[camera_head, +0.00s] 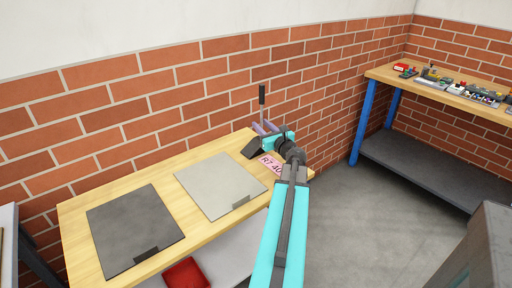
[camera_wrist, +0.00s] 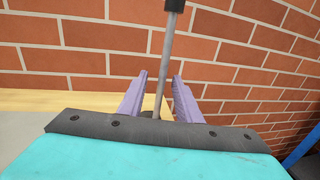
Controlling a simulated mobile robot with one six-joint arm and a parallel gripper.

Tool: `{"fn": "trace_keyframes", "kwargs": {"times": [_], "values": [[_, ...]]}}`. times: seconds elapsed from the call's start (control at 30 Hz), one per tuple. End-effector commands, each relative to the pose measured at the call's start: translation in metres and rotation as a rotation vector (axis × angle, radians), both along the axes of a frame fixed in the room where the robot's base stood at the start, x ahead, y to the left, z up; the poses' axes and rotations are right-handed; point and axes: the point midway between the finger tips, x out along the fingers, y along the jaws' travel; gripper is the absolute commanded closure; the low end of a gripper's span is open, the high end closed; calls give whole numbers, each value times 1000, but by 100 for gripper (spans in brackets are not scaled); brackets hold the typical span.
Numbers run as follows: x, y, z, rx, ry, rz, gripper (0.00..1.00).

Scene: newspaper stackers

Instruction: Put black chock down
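The black chock (camera_head: 253,148) shows as a dark wedge at the back right of the wooden table, partly hidden by my gripper. A thin upright rod with a black grip (camera_head: 262,95) rises above it; the join is hidden. The wrist view shows the grey rod (camera_wrist: 162,75) slightly tilted between my gripper's purple fingers. My gripper (camera_wrist: 161,76) is open, with a gap visible on each side of the rod. In the head view, my gripper (camera_head: 264,127) is low over the table's back right end. The chock's wedge seems to rest on the tabletop.
A light grey panel (camera_head: 215,180) and a dark grey panel (camera_head: 130,225) lie on the table (camera_head: 77,225). A pink label (camera_head: 270,163) is at its right end. A red object (camera_head: 185,274) is below. The brick wall is close behind. A workbench (camera_head: 400,78) stands right.

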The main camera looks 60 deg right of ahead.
Motion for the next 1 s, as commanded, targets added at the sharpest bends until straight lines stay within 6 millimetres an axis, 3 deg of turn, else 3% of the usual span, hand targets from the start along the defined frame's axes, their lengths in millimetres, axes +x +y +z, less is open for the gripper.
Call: {"fn": "trace_keyframes", "kwargs": {"times": [0.6,1.0], "values": [[40,-26,-3,0,0,0,69],[44,-27,-3,0,0,0,69]]}}
